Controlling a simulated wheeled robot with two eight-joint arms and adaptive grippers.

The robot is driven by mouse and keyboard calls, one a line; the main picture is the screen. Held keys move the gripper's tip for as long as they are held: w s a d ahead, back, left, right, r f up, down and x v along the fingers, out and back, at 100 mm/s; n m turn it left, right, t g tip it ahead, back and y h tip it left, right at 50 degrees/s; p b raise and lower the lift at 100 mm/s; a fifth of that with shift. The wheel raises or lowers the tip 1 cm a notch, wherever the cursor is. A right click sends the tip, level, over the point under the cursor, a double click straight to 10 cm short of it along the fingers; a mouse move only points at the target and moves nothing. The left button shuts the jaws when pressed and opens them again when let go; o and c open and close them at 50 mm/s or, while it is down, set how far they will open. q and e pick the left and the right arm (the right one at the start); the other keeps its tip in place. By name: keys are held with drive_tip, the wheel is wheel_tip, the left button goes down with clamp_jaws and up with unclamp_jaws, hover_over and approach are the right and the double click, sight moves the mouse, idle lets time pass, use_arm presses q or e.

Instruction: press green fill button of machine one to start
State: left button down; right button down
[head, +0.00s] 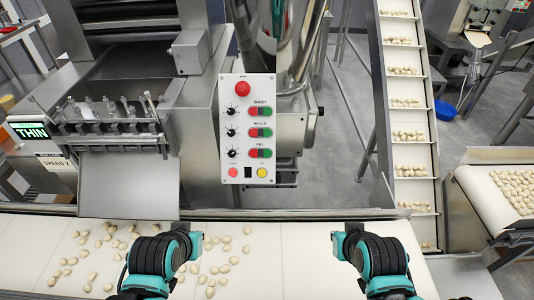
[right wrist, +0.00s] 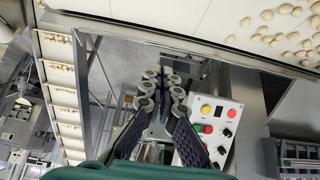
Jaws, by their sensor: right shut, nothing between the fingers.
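The white control panel (head: 248,129) is on the steel machine, right of centre-left in the head view. The panel also shows upside down in the right wrist view (right wrist: 218,138). My right gripper (right wrist: 165,82) is shut and empty, apart from the panel and left of it in that view. In the head view my right arm end (head: 372,258) and left gripper (head: 155,258) are over the front belt; the left fingers cannot be made out.
A front conveyor (head: 305,255) with scattered pasta runs below the panel. A sloped cleated conveyor (head: 408,140) carries pasta at the right. A steel hopper pipe (head: 290,40) stands beside the panel.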

sight(268, 153)
idle(0.5)
drive_tip(key=w+a+r+m+y+p, duration=0.3)
drive_tip(key=w+a+m+y, duration=0.2)
drive_tip(key=w+a+m, duration=0.3)
drive_tip(key=w+a+r+m+y+p, duration=0.3)
drive_tip(key=w+a+m+y, duration=0.2)
drive_tip(key=w+a+m, duration=0.4)
drive_tip(key=shift+w+m+t+p, duration=0.4)
drive_tip(key=shift+w+m, duration=0.95)
drive_tip(key=shift+m, duration=0.55)
drive_tip(key=shift+r, duration=0.1)
drive_tip(key=shift+w+f+b, duration=0.65)
drive_tip(key=shift+w+f, duration=0.15)
drive_tip(key=shift+w, duration=0.45)
drive_tip(key=shift+w+f+b, duration=0.7)
drive_tip(key=shift+w+f, duration=0.05)
drive_tip(key=shift+w, duration=0.5)
drive_tip(key=shift+w+f+b, duration=0.65)
drive_tip(key=shift+w+f, duration=0.15)
drive_tip(key=shift+w, duration=0.45)
